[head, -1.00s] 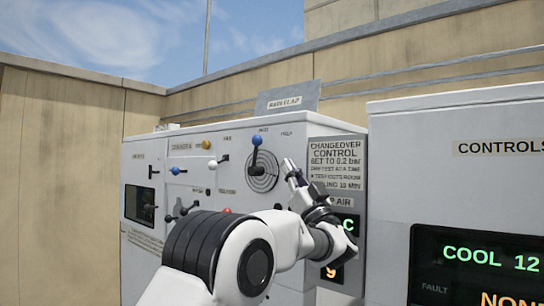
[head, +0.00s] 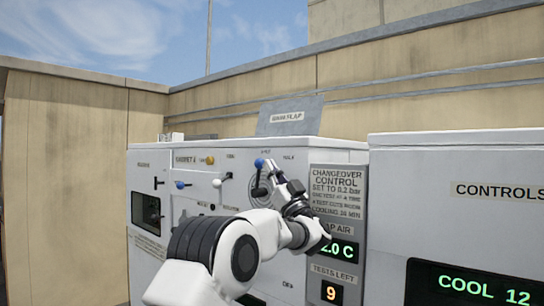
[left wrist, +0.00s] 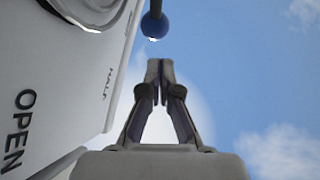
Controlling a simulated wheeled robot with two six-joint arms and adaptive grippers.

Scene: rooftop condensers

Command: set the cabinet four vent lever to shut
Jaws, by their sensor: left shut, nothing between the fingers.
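The lever with a blue ball knob (head: 259,163) stands up on the front of the white cabinet (head: 340,152), over a round dial. In the left wrist view the knob (left wrist: 154,25) is just beyond my fingertips, with a small gap in the picture. The words HALF and OPEN show on the panel there; the shut mark is not readable. My left gripper (head: 272,167) is shut and empty, just right of the lever, and partly hides the dial. The cabinet's name plate (head: 187,159) is too blurred to read surely. My right gripper is not in view.
A sign panel (head: 338,192) and displays are to the right. A second cabinet (head: 440,165) stands at the right.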

